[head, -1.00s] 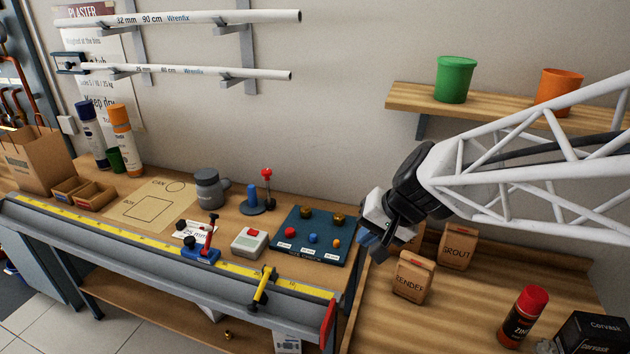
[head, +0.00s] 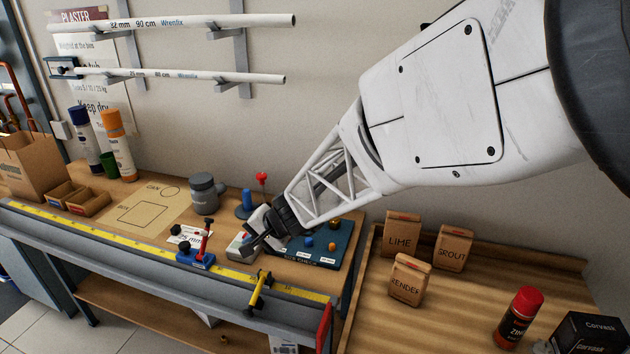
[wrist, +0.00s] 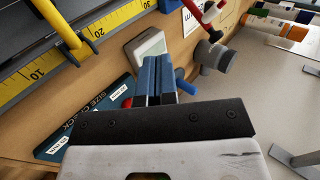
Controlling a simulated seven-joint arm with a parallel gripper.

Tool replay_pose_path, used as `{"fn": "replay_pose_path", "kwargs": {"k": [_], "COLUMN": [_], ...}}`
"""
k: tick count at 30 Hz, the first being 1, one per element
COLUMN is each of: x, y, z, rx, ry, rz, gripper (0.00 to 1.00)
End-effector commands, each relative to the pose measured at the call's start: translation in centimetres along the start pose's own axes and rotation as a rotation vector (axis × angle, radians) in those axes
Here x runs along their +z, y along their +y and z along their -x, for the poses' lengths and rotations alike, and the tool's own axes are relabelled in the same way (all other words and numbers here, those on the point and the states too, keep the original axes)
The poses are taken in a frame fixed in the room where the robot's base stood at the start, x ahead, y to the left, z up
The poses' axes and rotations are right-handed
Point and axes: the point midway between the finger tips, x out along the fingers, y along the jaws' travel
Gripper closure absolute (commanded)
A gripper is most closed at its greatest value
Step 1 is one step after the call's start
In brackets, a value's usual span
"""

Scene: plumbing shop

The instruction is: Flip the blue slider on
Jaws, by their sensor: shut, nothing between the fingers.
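A blue block with an upright red lever (head: 195,256) sits on the yellow-scaled rail; it is the likeliest blue slider. Its red lever (wrist: 207,14) shows at the top edge of the wrist view, the block itself cut off or hidden. My gripper (head: 252,246) is shut and empty, pointing down-left above the grey button box, right of the blue block and apart from it. Its blue fingers (wrist: 158,72) are together in the wrist view. A blue post (head: 246,204) on a round base stands behind the gripper; it also shows in the wrist view (wrist: 184,84).
A yellow slider (head: 259,291) sits further right on the rail (head: 120,234). The grey box (wrist: 148,45) and the dark size-check panel (head: 325,256) are close under my gripper. A grey canister (head: 204,194) and a red-knobbed lever (head: 261,181) stand behind.

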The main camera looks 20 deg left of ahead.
Motion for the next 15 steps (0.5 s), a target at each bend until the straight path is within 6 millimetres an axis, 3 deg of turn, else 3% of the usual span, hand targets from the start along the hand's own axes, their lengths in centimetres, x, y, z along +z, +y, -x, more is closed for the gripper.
{"fn": "replay_pose_path", "kwargs": {"k": [6, 15], "x": [0.2, 0.2], "y": [-0.5, -0.5], "z": [-1.7, -1.8], "rx": [-0.011, -0.012], "ry": [-0.003, -0.003], "rz": [-0.011, -0.012], "gripper": [1.0, 1.0]}}
